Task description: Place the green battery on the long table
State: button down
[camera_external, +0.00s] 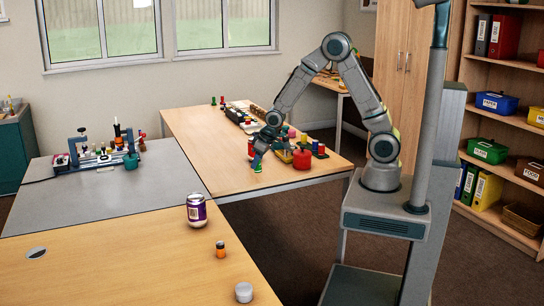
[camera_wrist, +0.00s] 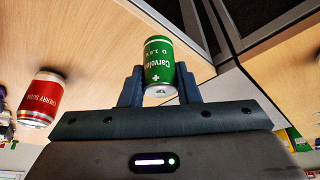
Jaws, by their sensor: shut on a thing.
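The green battery (camera_wrist: 158,60), with white lettering, is between the two fingers of my gripper (camera_wrist: 158,82) in the wrist view. My gripper is shut on it. In the outside view my gripper (camera_external: 258,158) is low over the wooden table (camera_external: 195,130) that runs to the back, near its front edge. A small green part of the battery (camera_external: 257,168) shows at the fingertips. I cannot tell whether the battery touches the tabletop. Which table is the long one is not marked.
Several coloured items, among them a red pot (camera_external: 301,159), crowd the table right of my gripper. A red soda can (camera_wrist: 40,98) shows in the wrist view. A grey table (camera_external: 110,195) adjoins at left. A purple can (camera_external: 196,208) stands on the front wooden table (camera_external: 130,270).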

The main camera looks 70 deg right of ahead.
jog(key=s+d+f, duration=0.1)
jog(key=s+f, duration=0.5)
notch_tip(320, 180, up, 18)
jog(key=d, duration=0.1)
jog(key=w+d+m+h+b, duration=0.2)
jog(key=w+d+m, duration=0.15)
jog(key=d, duration=0.75)
jog(key=w+d+m+h+b, duration=0.15)
jog(key=d+m, duration=0.25)
jog(key=d, duration=0.8)
jog(key=s+d+m+g+h+b, duration=0.15)
jog(key=s+d+m, duration=0.25)
jog(key=d, duration=0.8)
jog(key=s+d+m+g+b, duration=0.2)
jog(key=s+d+m+b, duration=0.15)
jog(key=d, duration=0.95)
jog(key=shift+m, duration=0.3)
jog(key=shift+f+b, duration=1.55)
jog(key=shift+f, duration=7.2)
jog(key=shift+f+t+b, duration=0.25)
jog(key=shift+f+b, duration=0.05)
jog(key=shift+f, duration=0.1)
